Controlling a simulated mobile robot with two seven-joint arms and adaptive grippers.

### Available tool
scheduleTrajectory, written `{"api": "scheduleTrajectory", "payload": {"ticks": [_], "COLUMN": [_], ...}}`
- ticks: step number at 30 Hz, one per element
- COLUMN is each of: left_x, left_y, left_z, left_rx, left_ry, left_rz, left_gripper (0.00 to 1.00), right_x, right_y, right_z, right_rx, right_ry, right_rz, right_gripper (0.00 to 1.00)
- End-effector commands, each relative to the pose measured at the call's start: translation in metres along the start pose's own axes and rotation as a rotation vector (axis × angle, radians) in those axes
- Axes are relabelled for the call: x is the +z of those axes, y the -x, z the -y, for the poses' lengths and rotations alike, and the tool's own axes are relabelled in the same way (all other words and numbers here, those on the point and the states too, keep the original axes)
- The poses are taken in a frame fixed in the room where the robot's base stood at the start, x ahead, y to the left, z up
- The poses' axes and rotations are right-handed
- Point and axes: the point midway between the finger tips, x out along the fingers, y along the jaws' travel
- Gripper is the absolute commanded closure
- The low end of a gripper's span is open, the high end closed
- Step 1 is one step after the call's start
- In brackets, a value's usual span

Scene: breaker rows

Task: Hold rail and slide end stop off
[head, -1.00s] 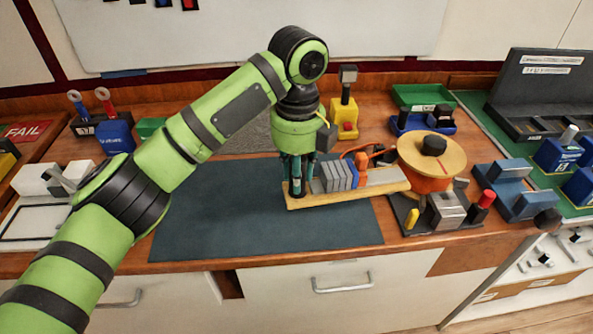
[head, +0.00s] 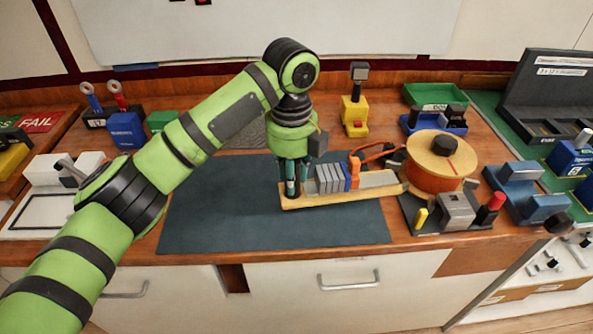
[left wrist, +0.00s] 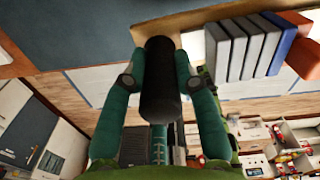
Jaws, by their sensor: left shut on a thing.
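The rail (head: 378,180) is a pale strip on a long wooden base (head: 340,196) on the dark mat. Several grey breakers (head: 329,179), a blue one (head: 347,177) and an orange block (head: 354,172), perhaps the end stop, stand side by side on it. They also show in the left wrist view, with the orange block (left wrist: 304,58) at the right. My right gripper is not seen.
A cable spool (head: 436,158) stands close to the rail's right end. A small fixture (head: 456,212) with yellow and red parts stands in front of it. A yellow stand (head: 354,115) and a green tray (head: 435,96) are behind. The mat (head: 225,215) is bare at left and front.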

Motion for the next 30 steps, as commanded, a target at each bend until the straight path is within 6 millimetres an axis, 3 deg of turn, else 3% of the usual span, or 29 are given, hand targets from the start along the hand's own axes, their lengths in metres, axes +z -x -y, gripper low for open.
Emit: {"api": "scheduleTrajectory", "payload": {"ticks": [30], "left_x": [0.021], "left_y": [-0.025], "left_z": [-0.021], "left_rx": [-0.002], "left_ry": [0.000], "left_rz": [0.001], "left_gripper": [1.00], "right_x": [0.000], "right_y": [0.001], "right_z": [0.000], "right_rx": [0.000], "right_ry": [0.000], "right_rz": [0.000], "right_gripper": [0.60]}}
